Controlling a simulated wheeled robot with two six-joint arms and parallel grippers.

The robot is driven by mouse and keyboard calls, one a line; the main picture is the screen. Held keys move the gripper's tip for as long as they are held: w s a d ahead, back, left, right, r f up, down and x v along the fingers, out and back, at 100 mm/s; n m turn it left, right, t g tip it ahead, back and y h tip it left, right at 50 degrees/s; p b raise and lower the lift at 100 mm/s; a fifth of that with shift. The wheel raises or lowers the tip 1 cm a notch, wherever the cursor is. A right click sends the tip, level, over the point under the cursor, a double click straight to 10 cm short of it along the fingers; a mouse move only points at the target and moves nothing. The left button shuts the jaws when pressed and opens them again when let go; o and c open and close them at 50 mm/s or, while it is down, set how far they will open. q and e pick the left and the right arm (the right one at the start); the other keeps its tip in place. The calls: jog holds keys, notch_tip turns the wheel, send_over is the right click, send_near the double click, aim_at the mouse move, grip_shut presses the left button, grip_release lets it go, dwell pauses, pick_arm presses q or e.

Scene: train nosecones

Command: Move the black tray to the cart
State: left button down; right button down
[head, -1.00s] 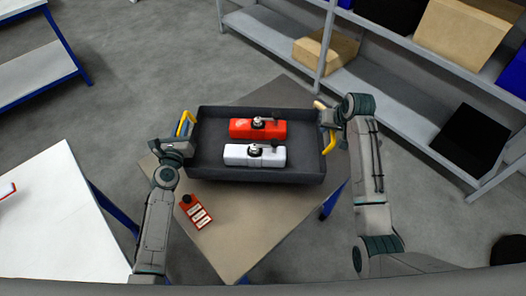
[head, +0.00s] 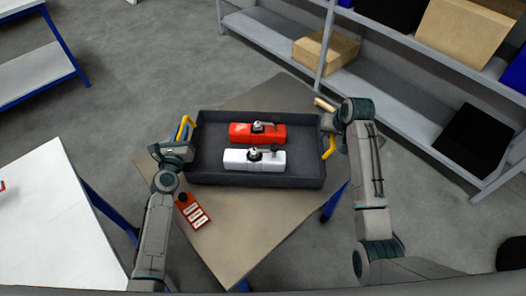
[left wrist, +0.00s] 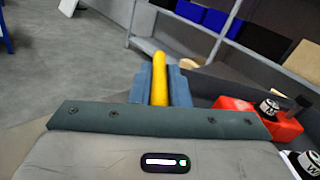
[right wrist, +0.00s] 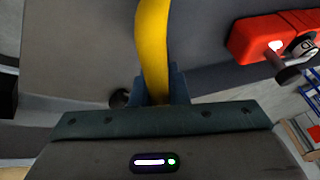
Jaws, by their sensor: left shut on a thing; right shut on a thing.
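The black tray (head: 212,172) is in the middle of the head view, over the brown table (head: 232,222). I cannot tell whether it touches the tabletop. It carries a red nosecone part (head: 243,133) and a white one (head: 238,160). My left gripper (head: 182,138) is shut on the tray's left yellow handle, which shows between the fingers in the left wrist view (left wrist: 159,75). My right gripper (head: 331,124) is shut on the right yellow handle (head: 329,149), also between the fingers in the right wrist view (right wrist: 153,45).
A white table (head: 55,225) stands at the left. Grey shelving (head: 390,104) with boxes (head: 326,49) runs along the right and back. Bare floor (head: 140,60) lies behind the table.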

pick_arm(q)
jog(key=shift+f, duration=0.3)
pick_arm(e)
jog(key=shift+f, duration=0.25)
pick_arm(q)
jog(key=c, duration=1.4)
grip_release()
jog(key=shift+r, duration=0.1)
pick_arm(e)
jog(key=c, duration=1.4)
grip_release()
jog(key=shift+r, duration=0.1)
pick_arm(q)
jog(key=shift+s, duration=0.1)
pick_arm(e)
jog(key=shift+s, duration=0.1)
pick_arm(q)
jog(key=s, duration=0.8)
jog(key=s+a, duration=0.1)
jog(key=s, duration=0.3)
pick_arm(e)
jog(key=v, duration=1.2)
